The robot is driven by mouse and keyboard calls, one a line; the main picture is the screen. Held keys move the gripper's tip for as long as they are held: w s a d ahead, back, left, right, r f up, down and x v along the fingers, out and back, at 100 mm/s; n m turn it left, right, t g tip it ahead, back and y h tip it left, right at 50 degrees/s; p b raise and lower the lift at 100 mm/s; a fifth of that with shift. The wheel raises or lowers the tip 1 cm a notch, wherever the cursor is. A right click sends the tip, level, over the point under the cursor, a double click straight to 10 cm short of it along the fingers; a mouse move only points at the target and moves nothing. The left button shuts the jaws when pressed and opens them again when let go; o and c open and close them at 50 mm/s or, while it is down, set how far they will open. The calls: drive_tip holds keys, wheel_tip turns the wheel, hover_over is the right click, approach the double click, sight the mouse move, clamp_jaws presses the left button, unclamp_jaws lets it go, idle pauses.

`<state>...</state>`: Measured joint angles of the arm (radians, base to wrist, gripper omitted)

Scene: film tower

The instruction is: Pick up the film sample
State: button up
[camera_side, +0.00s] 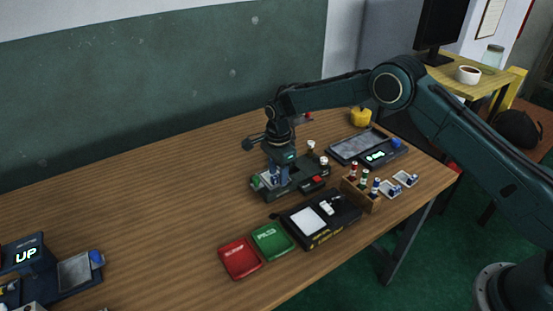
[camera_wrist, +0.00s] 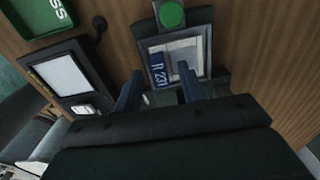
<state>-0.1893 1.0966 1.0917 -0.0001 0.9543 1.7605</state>
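In the side view, my gripper (camera_side: 279,178) points down over the left part of the dark device (camera_side: 302,187). The sample is largely hidden there by the fingers.
A black unit with a white pad (camera_side: 308,220) stands in front, with a green tray (camera_side: 272,241) and red tray (camera_side: 240,258) to its left. A wooden vial rack (camera_side: 360,196) and a screen unit (camera_side: 366,148) stand right. The wooden table's left middle is clear.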

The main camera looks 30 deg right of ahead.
drive_tip(key=shift+f, duration=0.4)
clamp_jaws()
